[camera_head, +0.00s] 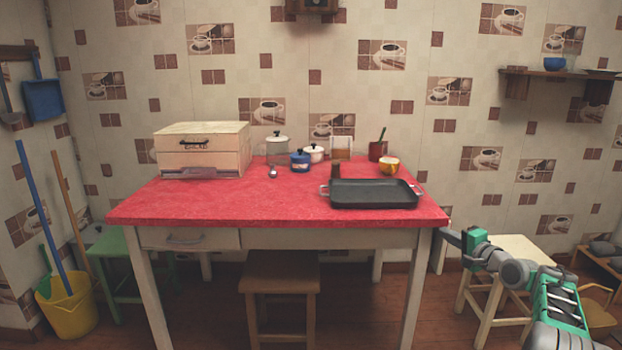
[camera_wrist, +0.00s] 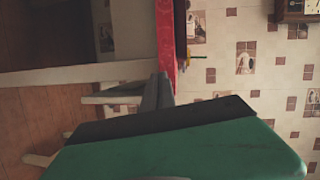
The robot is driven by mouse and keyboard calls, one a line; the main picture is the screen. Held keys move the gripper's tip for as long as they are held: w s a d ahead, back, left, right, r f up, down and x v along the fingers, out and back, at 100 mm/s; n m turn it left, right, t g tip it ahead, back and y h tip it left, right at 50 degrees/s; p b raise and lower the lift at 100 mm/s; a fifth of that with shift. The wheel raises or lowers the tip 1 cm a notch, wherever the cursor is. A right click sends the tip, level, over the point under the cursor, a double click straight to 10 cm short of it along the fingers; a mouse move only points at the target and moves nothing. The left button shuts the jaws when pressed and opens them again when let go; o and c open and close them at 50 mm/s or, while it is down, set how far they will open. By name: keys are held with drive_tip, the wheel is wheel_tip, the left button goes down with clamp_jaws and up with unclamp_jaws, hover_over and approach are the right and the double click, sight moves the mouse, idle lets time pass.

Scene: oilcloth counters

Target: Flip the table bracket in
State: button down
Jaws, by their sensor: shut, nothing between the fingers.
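The table (camera_head: 240,203) has a red oilcloth top, pale legs and a drawer (camera_head: 185,239) at the front left. Its red edge also shows in the wrist view (camera_wrist: 166,35), turned upright. I cannot make out a bracket on the table in either view. My gripper (camera_head: 446,233) is at the table's front right corner, just below the level of the top. In the wrist view its dark fingers (camera_wrist: 158,88) are shut together and empty, pointing at the table's edge. I cannot tell whether they touch it. The table's underside is mostly hidden.
A black tray pan (camera_head: 375,193) lies on the table's right side. A bread box (camera_head: 203,150) and several pots stand at the back. A brown stool (camera_head: 281,272) is under the table's front, and a pale stool (camera_head: 512,253) stands behind my arm. The table's front middle is clear.

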drive_tip(key=s+a+r+n+g+h+p, duration=0.1)
drive_tip(key=s+a+r+n+g+p, duration=0.3)
drive_tip(key=a+r+p, duration=0.45)
drive_tip(key=s+a+r+n+g+h+p, duration=0.1)
drive_tip(key=s+a+r+n+g+p, duration=0.1)
drive_tip(key=s+a+r+p, duration=0.6)
drive_tip(key=s+a+r+n+g+h+p, duration=0.1)
drive_tip(key=s+a+r+p, duration=0.2)
drive_tip(key=s, duration=0.3)
drive_tip(key=s+a+r+n+g+p, duration=0.2)
drive_tip(key=s+a+p, duration=0.15)
drive_tip(key=s, duration=0.25)
drive_tip(key=s+a+r+n+g+h+p, duration=0.1)
drive_tip(key=s+a+r+p, duration=0.15)
drive_tip(key=s+p, duration=0.2)
drive_tip(key=s+n+g+h+p, duration=0.1)
drive_tip(key=s+n+g+p, duration=0.1)
drive_tip(key=s, duration=1.4)
drive_tip(key=shift+s+d+f+n+g+p, duration=0.3)
drive_tip(key=shift+n+p, duration=0.2)
drive_tip(key=shift+p, duration=0.55)
